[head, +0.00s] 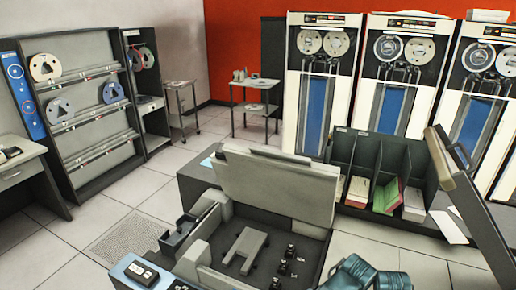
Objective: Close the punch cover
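The punch machine (208,236) stands in the lower middle of the head view. A broad pale grey panel, which looks like its punch cover (277,187), stands raised and tilted back at the rear of the machine. The bay below it is open, showing a grey bracket (245,249) and several small dark mechanism parts (287,262). Neither of my grippers is in view, so their state and distance from the cover do not show.
A slanted beige-edged dark panel (468,198) rises at the right. A dark divided rack (376,160) holding papers stands behind the machine. A teal ribbed object (366,276) is at the bottom edge. Tape cabinets (324,92) line the back. Floor (62,246) is clear at left.

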